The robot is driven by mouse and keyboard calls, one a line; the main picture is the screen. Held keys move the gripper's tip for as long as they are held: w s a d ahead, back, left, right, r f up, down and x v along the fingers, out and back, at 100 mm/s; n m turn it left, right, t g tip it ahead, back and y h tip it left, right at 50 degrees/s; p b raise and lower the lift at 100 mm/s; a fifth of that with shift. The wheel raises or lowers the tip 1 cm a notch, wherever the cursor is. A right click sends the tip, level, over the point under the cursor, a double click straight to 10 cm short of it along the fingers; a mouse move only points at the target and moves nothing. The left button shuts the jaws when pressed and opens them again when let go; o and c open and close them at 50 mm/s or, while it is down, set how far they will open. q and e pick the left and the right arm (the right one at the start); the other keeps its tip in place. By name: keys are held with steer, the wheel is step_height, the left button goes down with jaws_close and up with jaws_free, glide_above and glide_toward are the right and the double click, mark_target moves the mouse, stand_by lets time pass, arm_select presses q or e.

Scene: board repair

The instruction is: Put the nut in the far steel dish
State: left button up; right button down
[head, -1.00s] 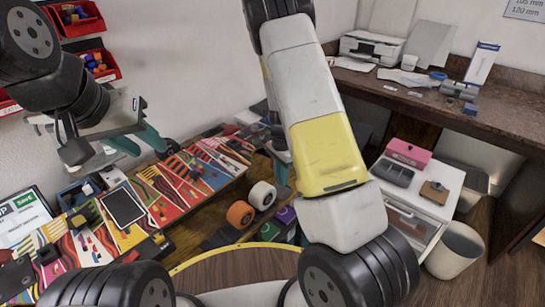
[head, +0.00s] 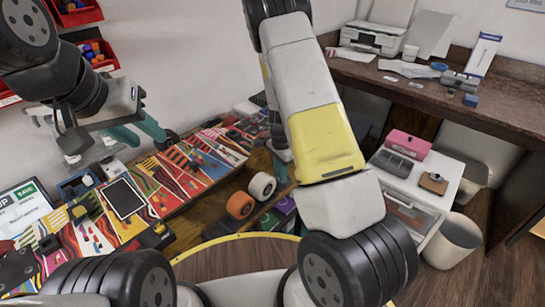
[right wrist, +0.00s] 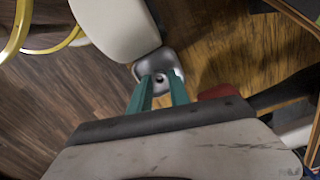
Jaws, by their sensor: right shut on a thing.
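In the right wrist view my right gripper (right wrist: 161,82) has its two teal fingers close together on a small dark ring-like piece (right wrist: 160,77), which looks like the nut. A shiny steel dish (right wrist: 150,66) lies just beyond the fingertips, with the nut seen against it. I cannot tell the height between them. In the head view the right gripper (head: 282,168) is mostly hidden behind my own arm, and neither nut nor dish can be made out. My left gripper (head: 146,140) is at the left, above the colourful bench top, its teal fingers apart and empty.
A tablet (head: 123,198) lies on the patterned bench top. An orange roll (head: 240,205) and a white roll (head: 262,185) stand at the bench's front. A white drawer unit (head: 417,190), a bin (head: 452,241) and a dark counter (head: 400,82) are at the right.

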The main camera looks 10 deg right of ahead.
steer(key=shift+f, duration=0.5)
stand_by(0.4)
steer(key=c, duration=1.1)
jaws_free()
steer(key=shift+c, duration=1.4)
step_height(320, 180, up, 8)
steer(key=shift+f, duration=0.2)
steer(key=shift+r, duration=0.1)
